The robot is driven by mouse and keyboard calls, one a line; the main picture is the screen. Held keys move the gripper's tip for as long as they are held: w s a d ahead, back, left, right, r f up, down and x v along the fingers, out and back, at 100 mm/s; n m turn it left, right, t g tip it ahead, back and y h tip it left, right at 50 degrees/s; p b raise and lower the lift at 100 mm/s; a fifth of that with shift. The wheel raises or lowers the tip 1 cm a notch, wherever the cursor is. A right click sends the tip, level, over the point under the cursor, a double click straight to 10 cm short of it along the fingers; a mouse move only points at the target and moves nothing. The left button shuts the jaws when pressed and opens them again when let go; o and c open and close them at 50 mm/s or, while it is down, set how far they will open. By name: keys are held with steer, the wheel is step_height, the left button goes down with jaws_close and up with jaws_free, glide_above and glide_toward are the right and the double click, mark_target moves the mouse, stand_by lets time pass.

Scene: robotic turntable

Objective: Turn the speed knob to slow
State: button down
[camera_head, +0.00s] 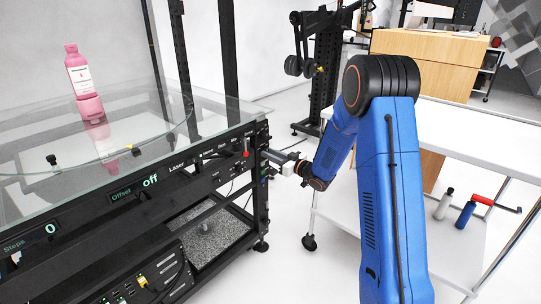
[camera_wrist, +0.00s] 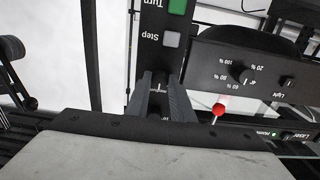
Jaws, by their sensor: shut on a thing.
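The turntable rig's black control panel (camera_head: 215,160) runs along the front edge of the glass-topped frame. My gripper (camera_head: 284,166) reaches its right end from the right. In the wrist view, which is upside down, my gripper (camera_wrist: 160,92) is shut on a small dark knob just below the Step button (camera_wrist: 171,39). The fingers hide most of this knob, so I cannot read its setting or its speed label. Another black knob (camera_wrist: 240,73), marked in percent, sits apart to the right.
A red-tipped lever (camera_wrist: 219,109) stands close to the right of my fingers. A green Turn button (camera_wrist: 178,6) and a Light switch (camera_wrist: 287,81) are nearby. A pink bottle (camera_head: 80,75) stands on the glass. A white table (camera_head: 465,145) is at the right.

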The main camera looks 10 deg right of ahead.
steer(key=shift+n, duration=4.5)
steer(key=c, duration=1.5)
jaws_free()
steer(key=shift+c, duration=0.2)
steer(key=shift+d, duration=0.1)
steer(key=v, duration=1.7)
steer(key=shift+s, duration=0.15)
steer(key=shift+d, duration=0.1)
